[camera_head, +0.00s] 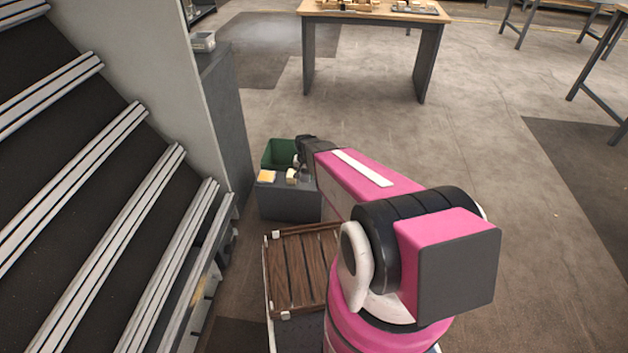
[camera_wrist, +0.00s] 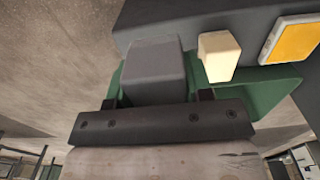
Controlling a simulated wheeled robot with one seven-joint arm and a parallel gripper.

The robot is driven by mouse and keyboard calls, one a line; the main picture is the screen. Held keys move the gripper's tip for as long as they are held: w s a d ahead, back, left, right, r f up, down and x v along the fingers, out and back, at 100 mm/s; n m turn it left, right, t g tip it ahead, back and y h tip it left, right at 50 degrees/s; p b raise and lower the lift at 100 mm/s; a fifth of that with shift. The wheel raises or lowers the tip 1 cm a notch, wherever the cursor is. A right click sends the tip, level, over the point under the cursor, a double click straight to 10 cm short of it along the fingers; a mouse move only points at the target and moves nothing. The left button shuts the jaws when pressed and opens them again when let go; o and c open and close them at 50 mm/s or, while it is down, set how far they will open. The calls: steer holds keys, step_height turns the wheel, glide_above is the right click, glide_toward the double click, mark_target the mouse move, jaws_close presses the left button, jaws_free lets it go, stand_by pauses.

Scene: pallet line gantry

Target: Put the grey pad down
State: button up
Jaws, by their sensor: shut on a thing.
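My gripper (camera_wrist: 158,98) is shut on the grey pad (camera_wrist: 155,68), a plain grey block between the two fingers in the wrist view. In the head view my gripper (camera_head: 301,164) is at the far end of my arm, above a low dark grey stand (camera_head: 285,203). The pad cannot be made out clearly there. I cannot tell whether the pad touches a surface. A cream block (camera_wrist: 218,57) is beside it in the wrist view, apart from the fingers. An orange-yellow pad with a pale edge (camera_wrist: 292,41) lies farther right.
A green bin (camera_head: 277,151) is behind the stand's top and shows behind the gripper in the wrist view (camera_wrist: 270,92). A slatted brown crate (camera_head: 300,268) is nearer. A tall grey panel (camera_head: 228,130) rises left. Open floor (camera_head: 480,150) is right.

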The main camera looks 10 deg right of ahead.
glide_above(314, 183)
step_height(314, 183, down, 3)
steer(key=shift+w+f, duration=0.1)
steer(key=shift+f, duration=1.9)
steer(key=shift+f, duration=0.2)
steer(key=o, duration=0.9)
step_height(314, 183, up, 11)
steer(key=s+r+n, duration=0.3)
steer(key=s+r, duration=1.3)
steer(key=s, duration=0.5)
steer(key=shift+s+r+n, duration=0.15)
steer(key=shift+r+n, duration=0.15)
steer(key=shift+r, duration=0.1)
